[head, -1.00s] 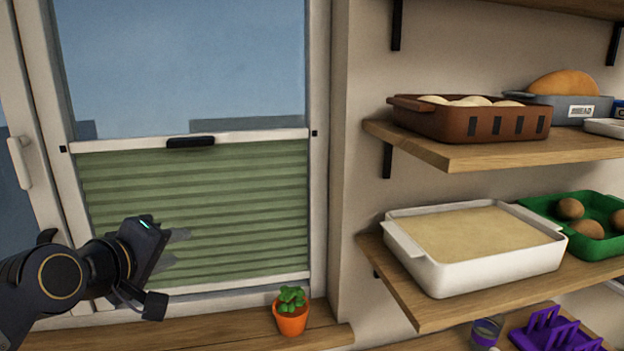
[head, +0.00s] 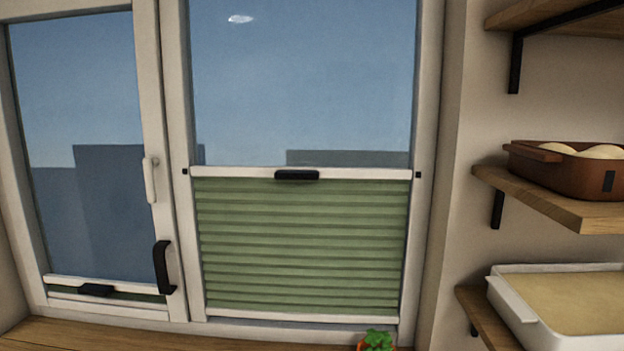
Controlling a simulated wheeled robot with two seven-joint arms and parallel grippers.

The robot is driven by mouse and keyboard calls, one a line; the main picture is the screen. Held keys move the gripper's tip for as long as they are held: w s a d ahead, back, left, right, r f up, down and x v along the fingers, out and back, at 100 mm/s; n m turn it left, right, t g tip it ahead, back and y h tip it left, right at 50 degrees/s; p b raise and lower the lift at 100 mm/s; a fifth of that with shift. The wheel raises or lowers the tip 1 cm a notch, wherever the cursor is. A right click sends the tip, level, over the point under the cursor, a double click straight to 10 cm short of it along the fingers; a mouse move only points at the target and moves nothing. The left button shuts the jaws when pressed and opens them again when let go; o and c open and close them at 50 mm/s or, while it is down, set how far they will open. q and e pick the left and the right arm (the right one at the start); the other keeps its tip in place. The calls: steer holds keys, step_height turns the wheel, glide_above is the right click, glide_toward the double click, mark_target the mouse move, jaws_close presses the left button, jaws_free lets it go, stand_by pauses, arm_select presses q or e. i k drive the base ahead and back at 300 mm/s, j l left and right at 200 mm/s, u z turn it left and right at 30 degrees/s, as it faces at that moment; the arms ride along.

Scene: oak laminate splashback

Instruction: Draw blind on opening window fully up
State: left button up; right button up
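The left window sash (head: 147,110) carries a white lever (head: 150,180) and a black pull handle (head: 163,267), and looks closed. Its green pleated blind is folded into a thin strip at the bottom, under a white rail (head: 60,282) with a black grip (head: 96,290). The right pane has a second green pleated blind (head: 300,245) covering its lower half. That blind's white top rail (head: 370,174) has a black grip (head: 297,175) at its middle. Neither of my grippers shows in the head view now.
A wooden sill (head: 90,335) runs below the window, with a potted plant (head: 377,340) at the lower edge of view. Wooden shelves stick out at the right, holding a brown crate (head: 565,175) and a white tray (head: 515,312). The space before both panes looks clear.

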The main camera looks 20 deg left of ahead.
mark_target(88, 286)
steer(key=u, duration=1.9)
steer(key=i+j+z, duration=0.15)
steer(key=z, duration=0.25)
steer(key=i+j+z, duration=0.1)
steer(key=j+z, duration=0.5)
steer(key=z, duration=0.15)
